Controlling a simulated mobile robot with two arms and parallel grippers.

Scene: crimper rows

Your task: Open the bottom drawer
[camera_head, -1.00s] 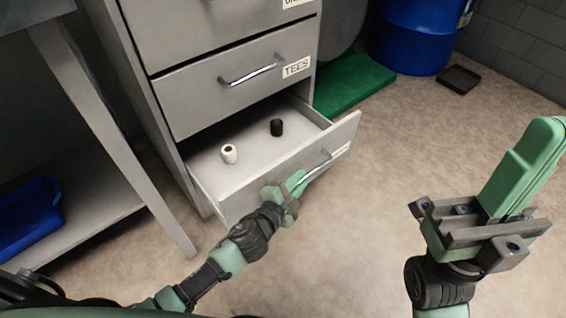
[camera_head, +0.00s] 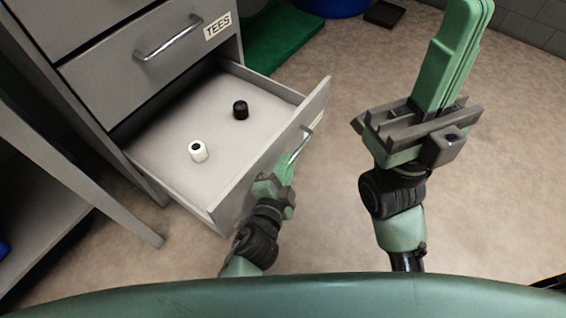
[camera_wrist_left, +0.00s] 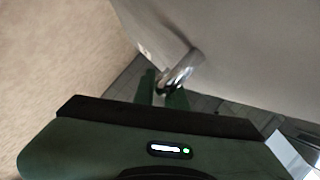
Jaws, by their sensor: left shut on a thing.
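The bottom drawer (camera_head: 220,180) of the grey cabinet is pulled well out, and its inside shows from above in the head view. A white cylindrical fitting (camera_head: 198,152) and a black one (camera_head: 240,110) stand in it. My left gripper (camera_head: 285,170) is shut on the metal bar handle (camera_head: 304,143) on the drawer front. In the left wrist view the handle (camera_wrist_left: 182,72) runs between the green fingers (camera_wrist_left: 162,92). My right gripper (camera_head: 458,55) is raised over the floor, away from the drawer; its green fingers overlap in this view.
The closed drawer labelled TEES (camera_head: 125,75) sits above the open one. A grey table leg (camera_head: 110,205) stands left of the cabinet. A green mat or block (camera_head: 285,38), a blue barrel (camera_head: 330,5) and a black tray (camera_head: 385,13) lie behind.

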